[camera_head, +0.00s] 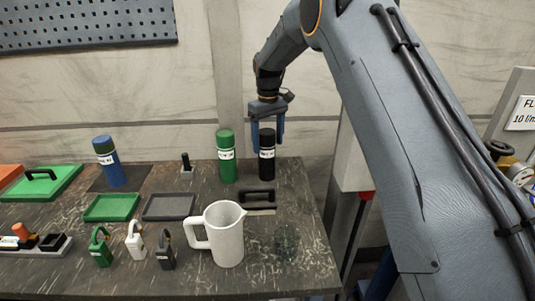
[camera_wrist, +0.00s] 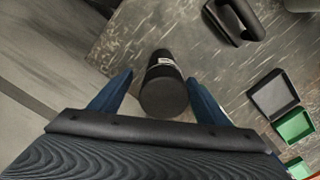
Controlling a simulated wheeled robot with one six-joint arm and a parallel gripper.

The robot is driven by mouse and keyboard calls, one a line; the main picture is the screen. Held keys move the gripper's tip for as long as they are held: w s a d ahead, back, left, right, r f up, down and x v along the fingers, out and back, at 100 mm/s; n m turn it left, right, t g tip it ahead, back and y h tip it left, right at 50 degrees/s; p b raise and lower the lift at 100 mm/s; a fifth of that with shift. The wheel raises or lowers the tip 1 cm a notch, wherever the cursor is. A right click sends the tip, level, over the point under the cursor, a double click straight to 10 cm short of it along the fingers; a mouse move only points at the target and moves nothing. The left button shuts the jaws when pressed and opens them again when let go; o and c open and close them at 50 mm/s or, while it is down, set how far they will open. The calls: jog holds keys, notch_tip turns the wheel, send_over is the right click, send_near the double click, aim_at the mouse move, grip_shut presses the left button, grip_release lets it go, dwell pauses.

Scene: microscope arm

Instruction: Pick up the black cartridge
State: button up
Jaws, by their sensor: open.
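The black cartridge (camera_head: 267,168) is a dark upright cylinder with a white label, standing near the back right of the dark table. In the wrist view its round top end (camera_wrist: 164,98) faces the camera. My gripper (camera_head: 268,147) points down over it, open, with one blue finger on each side of its upper part. In the wrist view the cartridge shows between the two fingers of my gripper (camera_wrist: 160,78), with visible gaps on both sides. Whether the fingertips touch it lower down is hard to tell.
A green cylinder (camera_head: 226,158) stands close left of the cartridge. A black handled block (camera_head: 259,197) lies in front, with a white pitcher (camera_head: 226,236) nearer. A blue cylinder (camera_head: 107,163), green tray (camera_head: 112,208) and dark tray (camera_head: 169,207) are further left. The wall is close behind.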

aim_at(266, 153)
jog(key=f, duration=0.1)
jog(key=f+p, duration=0.2)
jog(key=f, duration=0.1)
jog(key=shift+s+a, duration=0.2)
jog(key=shift+a, duration=0.1)
jog(key=shift+w+f+p, duration=0.1)
jog(key=shift+f+p, duration=0.25)
jog(key=shift+f, duration=0.25)
jog(key=c, duration=1.4)
